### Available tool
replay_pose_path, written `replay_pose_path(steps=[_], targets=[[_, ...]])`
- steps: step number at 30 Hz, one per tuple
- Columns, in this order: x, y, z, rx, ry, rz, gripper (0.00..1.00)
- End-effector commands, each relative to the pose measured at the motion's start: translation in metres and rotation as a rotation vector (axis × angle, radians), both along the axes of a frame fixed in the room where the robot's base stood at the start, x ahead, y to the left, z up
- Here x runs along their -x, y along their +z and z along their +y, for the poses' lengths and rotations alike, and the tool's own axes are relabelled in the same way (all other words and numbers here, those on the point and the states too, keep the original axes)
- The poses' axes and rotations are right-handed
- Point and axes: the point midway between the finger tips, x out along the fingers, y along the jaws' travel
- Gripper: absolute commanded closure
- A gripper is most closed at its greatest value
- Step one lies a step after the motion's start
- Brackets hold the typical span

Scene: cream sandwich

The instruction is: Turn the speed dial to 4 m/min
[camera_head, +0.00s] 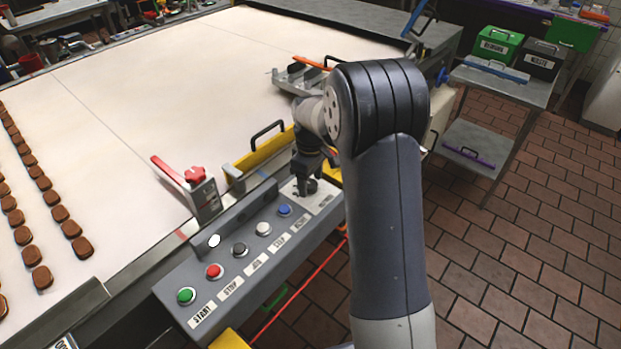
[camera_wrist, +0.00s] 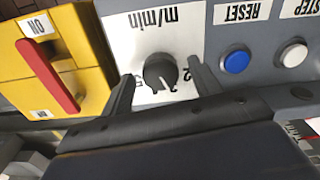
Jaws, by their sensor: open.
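The speed dial (camera_wrist: 156,68) is a round dark knob on a white plate marked m/min, upside down in the wrist view. A light pointer line on it faces the lower edge of that picture. My gripper (camera_wrist: 160,72) is open, one finger on each side of the knob, with a visible gap on both sides. In the head view my gripper (camera_head: 306,178) is low over the far end of the grey control panel (camera_head: 180,284), partly covering the dial.
A row of buttons runs along the panel, with the blue reset button (camera_head: 285,210) nearest the dial. A yellow box with a red ON handle (camera_wrist: 48,75) stands close beside the dial plate. The white conveyor belt (camera_head: 190,80) with brown biscuits lies behind the panel.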

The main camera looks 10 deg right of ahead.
Motion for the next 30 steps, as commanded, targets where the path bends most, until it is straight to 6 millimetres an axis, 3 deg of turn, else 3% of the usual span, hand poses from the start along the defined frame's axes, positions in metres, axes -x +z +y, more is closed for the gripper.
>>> replay_pose_path(steps=[8, 24, 30], targets=[[0.0, -0.0014, 0.0, 0.0, 0.0, 0.0, 0.42], [0.0, -0.0011, 0.0, 0.0, 0.0, 0.0, 0.85], [0.0, -0.0011, 0.0, 0.0, -0.015, 0.0, 0.85]])
